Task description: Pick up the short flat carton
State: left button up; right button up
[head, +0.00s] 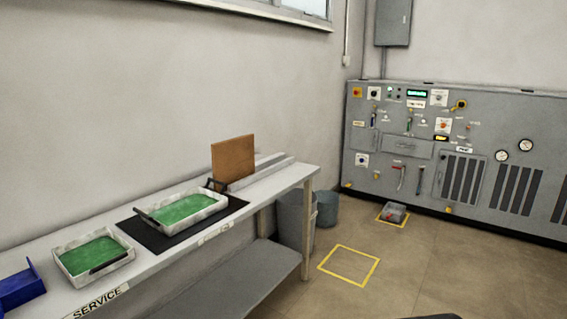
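I cannot clearly make out a short flat carton in the head view. A brown flat upright panel or box (233,160) stands at the far end of the white bench; I cannot tell whether it is a carton. Neither of my grippers is in view.
The bench (150,262) holds two metal trays with green inside, the nearer (127,260) and the farther (221,204), the latter on a black mat (237,202). A blue bin (20,287) sits front left. A small grey object (394,212) is on the floor. Yellow-outlined floor (349,267) is clear.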

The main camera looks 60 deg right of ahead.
aim_at(233, 159)
jog(key=z, duration=1.6)
jog(key=i+z, duration=0.1)
